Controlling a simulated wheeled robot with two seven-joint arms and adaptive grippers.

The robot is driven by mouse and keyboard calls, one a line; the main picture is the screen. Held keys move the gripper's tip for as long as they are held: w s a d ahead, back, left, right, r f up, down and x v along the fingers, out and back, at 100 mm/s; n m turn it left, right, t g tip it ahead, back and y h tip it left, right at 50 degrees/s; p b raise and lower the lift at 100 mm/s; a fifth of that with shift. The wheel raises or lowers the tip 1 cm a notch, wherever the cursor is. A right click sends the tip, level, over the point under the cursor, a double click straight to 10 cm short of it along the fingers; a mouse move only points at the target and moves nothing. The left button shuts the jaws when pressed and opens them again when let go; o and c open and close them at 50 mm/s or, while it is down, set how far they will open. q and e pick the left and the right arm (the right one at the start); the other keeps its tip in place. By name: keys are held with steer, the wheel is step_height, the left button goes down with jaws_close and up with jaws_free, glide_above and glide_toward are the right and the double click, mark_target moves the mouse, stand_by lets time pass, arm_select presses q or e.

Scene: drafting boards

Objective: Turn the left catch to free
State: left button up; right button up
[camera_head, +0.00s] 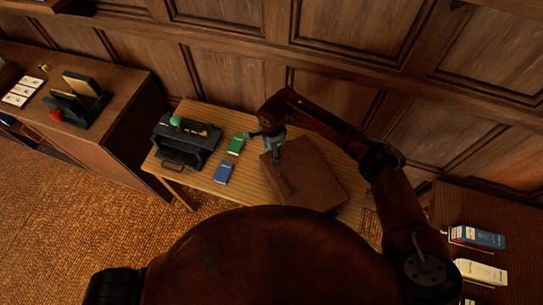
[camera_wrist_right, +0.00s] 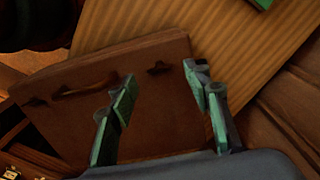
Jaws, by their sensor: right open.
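A closed brown case (camera_head: 318,188) lies on the wooden table in the head view. In the wrist view the case (camera_wrist_right: 165,120) shows a handle (camera_wrist_right: 88,87) with a small dark catch at each end, one on the picture's left (camera_wrist_right: 37,103) and one on its right (camera_wrist_right: 158,69). I cannot tell which is the left catch, nor how either is turned. My right gripper (camera_wrist_right: 163,88) is open and empty over the case; the right-hand catch shows between its fingers. In the head view this gripper (camera_head: 270,142) is by the case's far left corner. My left gripper is out of view.
A green book (camera_head: 236,145), a blue book (camera_head: 224,173) and a dark toolbox-like holder (camera_head: 188,140) stand left of the case on the table (camera_head: 211,113). A wood-panelled wall is behind. A cabinet with boxes (camera_head: 478,237) is at right.

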mark_target(272, 160)
steer(key=shift+f, duration=1.35)
steer(key=shift+a, duration=0.1)
steer(key=shift+c, duration=0.4)
steer(key=c, duration=1.1)
